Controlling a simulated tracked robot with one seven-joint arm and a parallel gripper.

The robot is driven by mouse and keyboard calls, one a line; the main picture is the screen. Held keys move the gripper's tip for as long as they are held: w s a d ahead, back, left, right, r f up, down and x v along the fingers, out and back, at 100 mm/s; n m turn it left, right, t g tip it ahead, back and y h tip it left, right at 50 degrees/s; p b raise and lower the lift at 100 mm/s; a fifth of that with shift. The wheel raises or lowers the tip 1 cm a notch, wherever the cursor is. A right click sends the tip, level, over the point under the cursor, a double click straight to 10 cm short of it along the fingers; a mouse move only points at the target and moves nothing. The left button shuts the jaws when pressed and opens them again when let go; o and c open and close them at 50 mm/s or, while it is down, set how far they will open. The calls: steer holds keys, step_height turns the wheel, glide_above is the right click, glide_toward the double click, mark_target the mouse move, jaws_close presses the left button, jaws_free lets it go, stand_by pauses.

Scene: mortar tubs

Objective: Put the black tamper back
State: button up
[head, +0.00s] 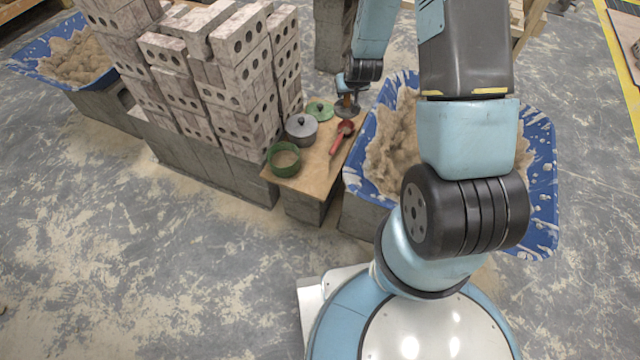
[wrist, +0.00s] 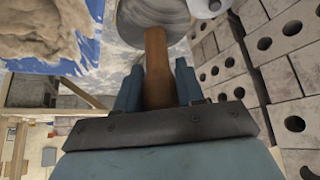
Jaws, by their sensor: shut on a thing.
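My gripper (head: 352,80) points down over the far right corner of the wooden board (head: 312,178). It is shut on the brown wooden handle of the tamper (head: 347,110), whose dark grey round foot hangs below the fingers. In the wrist view, the fingers (wrist: 157,88) stand on both sides of the handle, and the tamper's grey foot (wrist: 153,14) shows beyond. The handle runs nearly in line with the fingers. I cannot tell whether the foot touches the board or is just above it.
On the board are a red tool (head: 342,135), a green lid (head: 320,110), a grey lidded pot (head: 301,129) and a green open tub (head: 284,160). Stacked bricks (head: 240,90) rise on the left. A blue mortar tub (head: 545,180) stands right, another (head: 35,50) far left.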

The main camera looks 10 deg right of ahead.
steer(key=s+a+f+n+g+y, duration=0.4)
steer(key=s+a+f+n+y, duration=0.2)
steer(key=s+a+f+n, duration=0.8)
steer(key=shift+m, duration=0.3)
steer(key=shift+w+d+f, duration=0.3)
steer(key=shift+w+f, duration=0.05)
steer(key=shift+f, duration=1.4)
steer(key=shift+w+d+f, duration=0.35)
steer(key=shift+w+f, duration=0.05)
steer(key=shift+f, duration=1.4)
steer(key=shift+w+d+f, duration=0.3)
steer(key=shift+w+f, duration=0.05)
steer(key=shift+f, duration=1.4)
steer(key=o, duration=1.1)
steer(key=v, duration=1.2)
steer(key=shift+w, duration=0.1)
